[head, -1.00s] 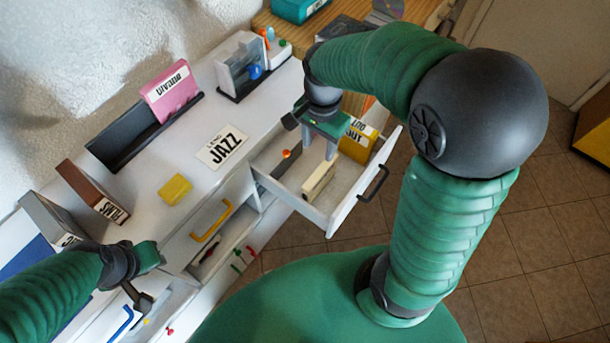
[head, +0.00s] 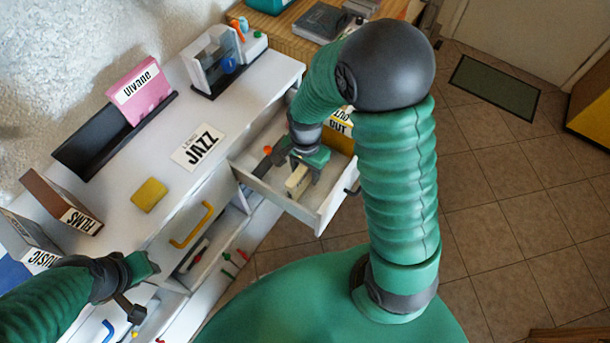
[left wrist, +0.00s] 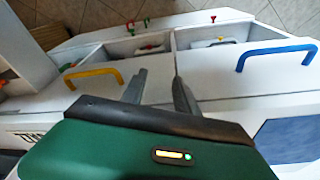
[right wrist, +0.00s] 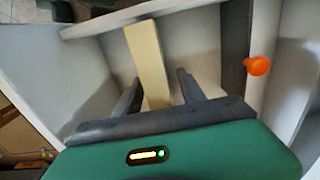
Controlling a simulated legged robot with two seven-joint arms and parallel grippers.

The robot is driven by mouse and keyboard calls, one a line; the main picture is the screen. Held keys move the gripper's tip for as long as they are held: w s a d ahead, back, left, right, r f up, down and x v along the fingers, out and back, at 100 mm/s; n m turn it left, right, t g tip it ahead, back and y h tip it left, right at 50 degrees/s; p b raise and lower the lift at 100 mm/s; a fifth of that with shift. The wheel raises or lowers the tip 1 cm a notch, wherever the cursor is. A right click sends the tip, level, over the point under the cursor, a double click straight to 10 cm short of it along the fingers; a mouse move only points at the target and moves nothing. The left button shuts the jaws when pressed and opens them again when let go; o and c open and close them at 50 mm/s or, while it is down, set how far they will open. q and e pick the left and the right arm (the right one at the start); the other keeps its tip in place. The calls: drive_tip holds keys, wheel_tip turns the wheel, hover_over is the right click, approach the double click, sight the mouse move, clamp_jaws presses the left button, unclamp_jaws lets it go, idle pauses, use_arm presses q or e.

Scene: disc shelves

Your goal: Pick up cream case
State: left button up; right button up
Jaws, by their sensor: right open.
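The cream case (head: 297,178) stands in the open white drawer (head: 318,205), narrow edge up. It also shows in the right wrist view (right wrist: 148,62), where its near end lies between the two fingers. My right gripper (head: 303,172) is open, reaching down into the drawer with its fingers (right wrist: 158,90) either side of the case. I cannot tell whether a finger touches it. My left gripper (left wrist: 158,82) is open and empty, above the front of the cabinet with the yellow and blue handles.
A yellow case (head: 341,122) marked OUT stands at the drawer's back end. An orange knob (right wrist: 257,66) is beside a dark strip in the drawer. A JAZZ card (head: 198,147) and a yellow block (head: 149,195) lie on the white top.

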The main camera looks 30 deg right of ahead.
drive_tip(key=shift+s+r, duration=0.1)
drive_tip(key=shift+r, duration=0.05)
drive_tip(key=shift+c, duration=1)
drive_tip(key=shift+a, duration=0.45)
drive_tip(key=c, duration=0.7)
clamp_jaws()
drive_tip(key=shift+d, duration=0.2)
